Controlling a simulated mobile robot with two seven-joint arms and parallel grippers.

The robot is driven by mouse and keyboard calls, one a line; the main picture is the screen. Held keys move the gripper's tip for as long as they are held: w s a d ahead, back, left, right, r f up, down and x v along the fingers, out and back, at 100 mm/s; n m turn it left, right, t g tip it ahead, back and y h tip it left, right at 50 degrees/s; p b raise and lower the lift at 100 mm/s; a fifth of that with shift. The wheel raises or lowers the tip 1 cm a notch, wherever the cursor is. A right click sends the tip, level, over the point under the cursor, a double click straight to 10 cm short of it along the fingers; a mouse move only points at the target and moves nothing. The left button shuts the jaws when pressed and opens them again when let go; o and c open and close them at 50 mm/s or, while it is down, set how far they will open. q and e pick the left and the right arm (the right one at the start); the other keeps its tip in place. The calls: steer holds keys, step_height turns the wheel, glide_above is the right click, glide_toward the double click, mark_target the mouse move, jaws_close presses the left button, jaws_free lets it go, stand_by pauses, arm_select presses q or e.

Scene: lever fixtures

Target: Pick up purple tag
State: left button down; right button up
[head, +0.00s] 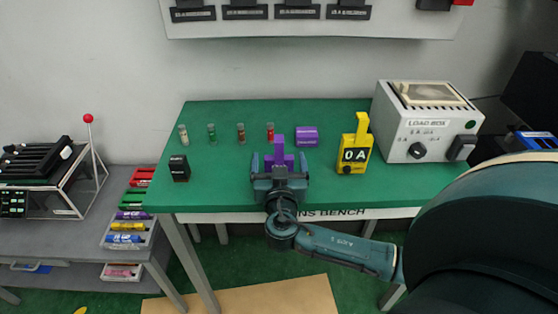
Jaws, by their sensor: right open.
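The purple tag (280,149) stands upright on the green bench top, with a narrow stem at its top. It has a shape like the yellow tag to its right. My right gripper (279,166) is open in front of the purple tag, with one finger to each side of it in the picture. The gripper hides the tag's lower part, and I cannot tell whether the fingers touch it. My left gripper is not in view.
A purple block (307,134) lies behind and right of the tag. The yellow tag (355,150) and the load box (427,122) stand further right. Several small cylinders (241,133) line the back. A black block (179,168) is at left. A grey side table (90,215) stands left.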

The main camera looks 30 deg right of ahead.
steer(key=shift+c, duration=0.4)
steer(key=c, duration=1)
